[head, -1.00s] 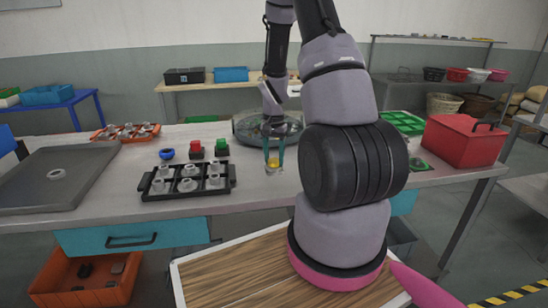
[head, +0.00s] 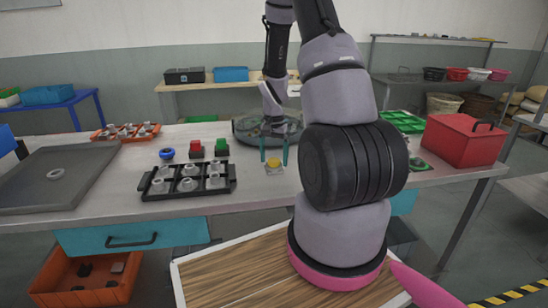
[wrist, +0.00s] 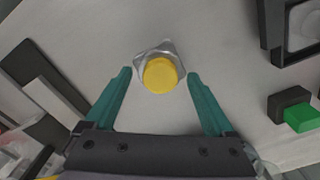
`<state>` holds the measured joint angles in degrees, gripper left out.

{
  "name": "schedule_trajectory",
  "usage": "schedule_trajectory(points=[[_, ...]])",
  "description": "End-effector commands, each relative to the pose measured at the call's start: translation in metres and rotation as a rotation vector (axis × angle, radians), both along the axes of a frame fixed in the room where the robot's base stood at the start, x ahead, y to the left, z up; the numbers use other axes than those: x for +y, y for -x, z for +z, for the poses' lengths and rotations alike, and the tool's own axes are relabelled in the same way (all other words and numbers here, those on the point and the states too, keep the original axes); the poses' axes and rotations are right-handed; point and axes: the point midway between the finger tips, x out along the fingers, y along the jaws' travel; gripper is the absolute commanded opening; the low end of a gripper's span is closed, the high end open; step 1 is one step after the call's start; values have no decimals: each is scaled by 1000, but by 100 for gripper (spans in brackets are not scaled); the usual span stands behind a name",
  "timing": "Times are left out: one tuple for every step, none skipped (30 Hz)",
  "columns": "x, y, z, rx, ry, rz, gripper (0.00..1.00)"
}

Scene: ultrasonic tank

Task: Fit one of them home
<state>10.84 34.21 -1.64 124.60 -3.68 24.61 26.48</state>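A small part with a yellow round top and a silvery angular base (head: 274,163) stands on the table; it also shows in the wrist view (wrist: 160,74). My gripper (head: 274,158) is open, with one teal finger on each side of this part. In the wrist view the fingertips (wrist: 158,76) are apart, with visible gaps to the part. A black tray (head: 190,194) to the left holds several grey ring-like parts. A corner of it shows in the wrist view (wrist: 271,32). The underside of the yellow-topped part is hidden.
A red block (head: 196,149) and a green block (head: 222,147) on black bases stand behind the tray, near a blue ring (head: 167,154). A round dark tank (head: 246,130) is behind my gripper. A grey tray (head: 35,185) lies left; a red box (head: 463,142) stands right.

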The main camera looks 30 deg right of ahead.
Motion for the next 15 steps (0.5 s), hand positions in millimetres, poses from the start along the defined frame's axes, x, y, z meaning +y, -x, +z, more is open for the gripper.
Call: schedule_trajectory(points=[[0,0,0,0,0,0,88],[0,0,0,0,0,0,88],[0,0,0,-1,1,0,88],[0,0,0,-1,0,0,88],[0,0,0,-1,0,0,88],[0,0,1,-1,0,0,88],[0,0,1,-1,0,0,88],[0,-1,3,-2,1,0,88],[0,-1,5,-4,1,0,88],[0,-1,8,-4,1,0,88],[0,-1,12,-4,1,-1,88],[0,-2,18,-5,1,-1,88],[0,-2,24,-6,2,-1,88],[0,-2,29,-6,1,-1,88],[0,-2,38,-6,1,-1,88]])
